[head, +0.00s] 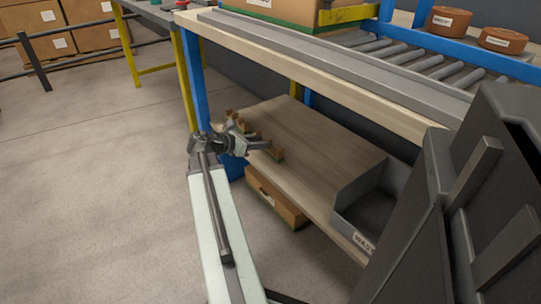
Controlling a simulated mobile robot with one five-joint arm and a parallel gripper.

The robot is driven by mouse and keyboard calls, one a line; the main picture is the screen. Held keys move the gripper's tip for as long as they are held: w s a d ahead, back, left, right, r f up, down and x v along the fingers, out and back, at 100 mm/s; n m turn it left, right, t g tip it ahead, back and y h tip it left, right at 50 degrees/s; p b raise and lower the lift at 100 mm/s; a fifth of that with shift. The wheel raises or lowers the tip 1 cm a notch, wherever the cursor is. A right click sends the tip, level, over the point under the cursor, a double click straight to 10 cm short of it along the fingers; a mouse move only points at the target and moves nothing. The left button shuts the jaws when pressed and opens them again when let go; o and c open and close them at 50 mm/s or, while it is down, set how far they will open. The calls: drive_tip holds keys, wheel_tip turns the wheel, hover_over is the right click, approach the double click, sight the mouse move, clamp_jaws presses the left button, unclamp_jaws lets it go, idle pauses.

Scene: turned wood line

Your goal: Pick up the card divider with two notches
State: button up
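I cannot make out a card divider with two notches. A small brown wooden piece with several upright parts (278,153) lies at the left end of the wooden lower shelf (325,143), partly hidden behind my gripper. Its notches are too small to tell. My gripper (262,145) is at the end of my outstretched arm, at the shelf's left end, right in front of or over this piece. Its fingers point right. I cannot tell whether they touch the wood or whether they are open.
A grey bin (345,190) with a partly readable label stands at the shelf's right. A cardboard box (272,198) is under the shelf. The roller bench (330,72) overhangs it, with a blue leg (194,80) close to my arm.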

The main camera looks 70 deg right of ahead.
drive_tip(key=b+x, duration=0.3)
drive_tip(key=x, duration=0.4)
drive_tip(key=shift+s+d+f, duration=0.1)
drive_tip(key=shift+f, duration=0.1)
drive_tip(key=shift+s+d, duration=0.15)
drive_tip(key=shift+d, duration=0.05)
clamp_jaws()
